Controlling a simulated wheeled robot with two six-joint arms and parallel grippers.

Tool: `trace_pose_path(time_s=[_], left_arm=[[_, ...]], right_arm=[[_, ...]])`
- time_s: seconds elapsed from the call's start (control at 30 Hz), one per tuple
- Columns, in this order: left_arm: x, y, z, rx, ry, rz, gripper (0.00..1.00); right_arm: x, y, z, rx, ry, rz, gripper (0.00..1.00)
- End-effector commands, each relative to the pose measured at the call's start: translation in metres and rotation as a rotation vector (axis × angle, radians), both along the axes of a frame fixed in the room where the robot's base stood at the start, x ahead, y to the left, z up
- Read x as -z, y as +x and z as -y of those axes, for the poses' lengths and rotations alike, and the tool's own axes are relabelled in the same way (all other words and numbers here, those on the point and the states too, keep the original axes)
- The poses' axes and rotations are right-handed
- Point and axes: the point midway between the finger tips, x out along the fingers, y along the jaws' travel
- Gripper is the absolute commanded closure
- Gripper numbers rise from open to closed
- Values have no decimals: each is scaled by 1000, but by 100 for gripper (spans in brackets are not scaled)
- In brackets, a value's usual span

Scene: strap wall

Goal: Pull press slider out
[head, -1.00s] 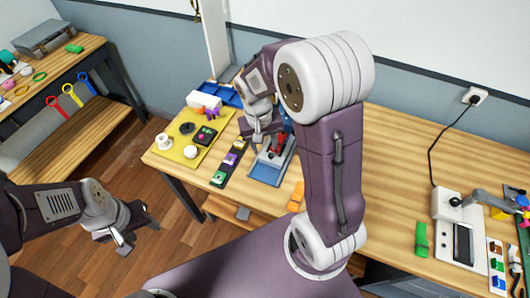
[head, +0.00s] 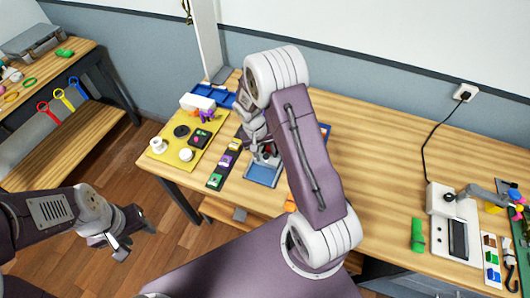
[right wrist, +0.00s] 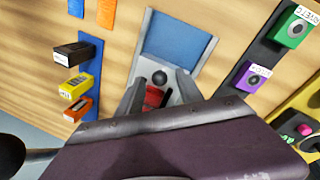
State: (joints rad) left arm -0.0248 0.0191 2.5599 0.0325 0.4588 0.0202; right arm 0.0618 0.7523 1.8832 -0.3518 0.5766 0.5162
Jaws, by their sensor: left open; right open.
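The press (head: 262,174) stands on the wooden table with a blue plate on its near side, and my right arm covers part of it in the head view. In the right wrist view, the blue plate (right wrist: 176,40) lies beyond a dark round knob (right wrist: 160,77) and a red part (right wrist: 154,97). I cannot tell which piece is the slider. My right gripper (right wrist: 158,88) is open, its fingers on either side of the knob and red part; contact is unclear. My left gripper (head: 128,240) is open and empty in the air left of the table.
A yellow mat (head: 168,153) with several small items lies left of the press. A dark strip (head: 217,180) with coloured blocks lies between them. A green block (head: 417,236) and a white device (head: 455,225) stand at the right. The table's middle right is clear.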

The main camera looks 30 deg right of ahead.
Motion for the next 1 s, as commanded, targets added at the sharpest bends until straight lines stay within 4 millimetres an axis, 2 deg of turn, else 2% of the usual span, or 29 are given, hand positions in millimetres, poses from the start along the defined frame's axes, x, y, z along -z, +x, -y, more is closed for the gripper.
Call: trace_pose_path(time_s=[0.27,0.3,0.43,0.47,1.0], left_arm=[[0,0,0,0,0,0,51],[0,0,0,0,0,0,51],[0,0,0,0,0,0,51],[0,0,0,0,0,0,51],[0,0,0,0,0,0,51]], right_arm=[[4,0,1,0,1,1,57],[4,0,1,0,1,1,62],[4,0,1,0,1,1,98],[4,0,1,0,1,1,100],[4,0,0,0,1,1,100]])
